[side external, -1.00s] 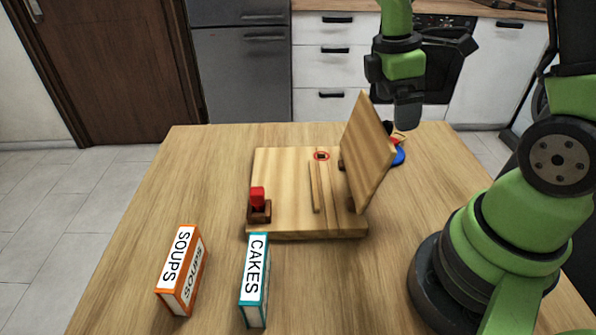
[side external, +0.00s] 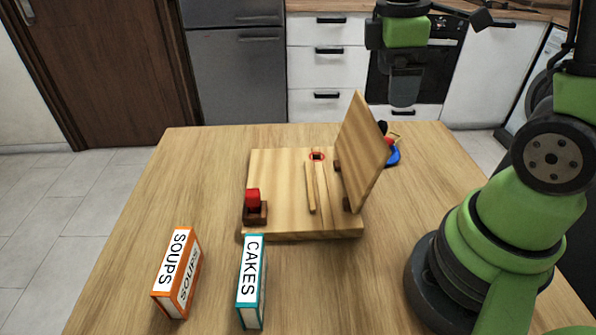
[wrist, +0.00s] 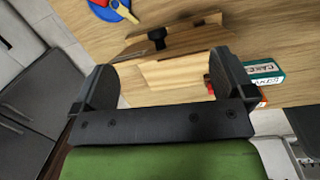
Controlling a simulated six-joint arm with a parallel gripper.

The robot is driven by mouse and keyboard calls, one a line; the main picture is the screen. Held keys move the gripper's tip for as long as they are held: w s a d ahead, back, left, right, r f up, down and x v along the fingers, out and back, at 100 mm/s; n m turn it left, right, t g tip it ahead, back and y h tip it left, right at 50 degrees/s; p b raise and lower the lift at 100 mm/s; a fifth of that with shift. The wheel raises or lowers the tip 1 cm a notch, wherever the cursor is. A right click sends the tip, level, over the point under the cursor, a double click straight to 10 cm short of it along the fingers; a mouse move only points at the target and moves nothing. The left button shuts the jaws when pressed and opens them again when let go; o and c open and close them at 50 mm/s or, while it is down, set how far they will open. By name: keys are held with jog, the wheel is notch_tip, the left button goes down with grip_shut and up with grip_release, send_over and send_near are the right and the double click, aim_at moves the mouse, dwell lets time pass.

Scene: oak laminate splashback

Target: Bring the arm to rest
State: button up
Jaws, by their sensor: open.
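My gripper (wrist: 160,85) is open and empty in the wrist view, its two dark fingers wide apart with the table below. In the side external view my gripper (side external: 404,92) hangs above the far right part of the table, higher than the wooden board. The wooden board (side external: 280,185) lies on the table with a hinged wooden flap (side external: 362,150) standing up and tilted at its right side. Nothing touches the gripper.
A red block (side external: 253,197) sits in a brown holder on the board. Orange SOUPS (side external: 177,273) and teal CAKES (side external: 252,282) boxes stand at the front. A blue round thing (side external: 392,157) with small items lies behind the flap, partly hidden.

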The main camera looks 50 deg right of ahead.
jog(key=s+a+r+m+t+y, duration=0.3)
jog(key=s+a+r+m+t, duration=0.4)
jog(key=a+m, duration=0.4)
jog(key=shift+s+a+r+m+t, duration=0.3)
jog(key=shift+s+r+t, duration=0.1)
jog(key=shift+r, duration=0.2)
